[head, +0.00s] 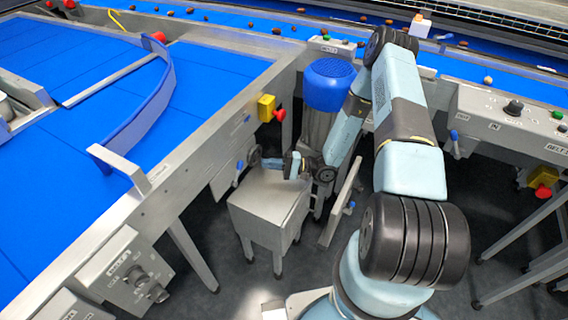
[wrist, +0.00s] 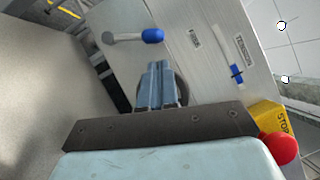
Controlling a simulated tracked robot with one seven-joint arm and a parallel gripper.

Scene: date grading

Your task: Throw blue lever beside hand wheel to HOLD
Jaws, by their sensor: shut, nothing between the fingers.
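The blue-tipped lever (wrist: 152,36) is on the grey machine panel in the wrist view. Its metal arm runs left to a round pivot, so it lies roughly level there. A small blue handle also shows in the head view (head: 239,165). The dark hand wheel (wrist: 183,92) is mostly hidden behind my fingers; its dark rim shows in the head view (head: 254,156). My gripper (wrist: 158,66) is shut and empty, in front of the wheel, with its tips just below the lever's blue grip in the picture. I see no contact with the lever. The HOLD marking is not readable.
A yellow stop box (wrist: 268,117) with a red button sits close to my gripper's right. A blue slider (wrist: 236,73) is beside a TENSION label. A grey metal cabinet (head: 268,205) stands below my wrist. Other blue handles (head: 453,134) show farther right.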

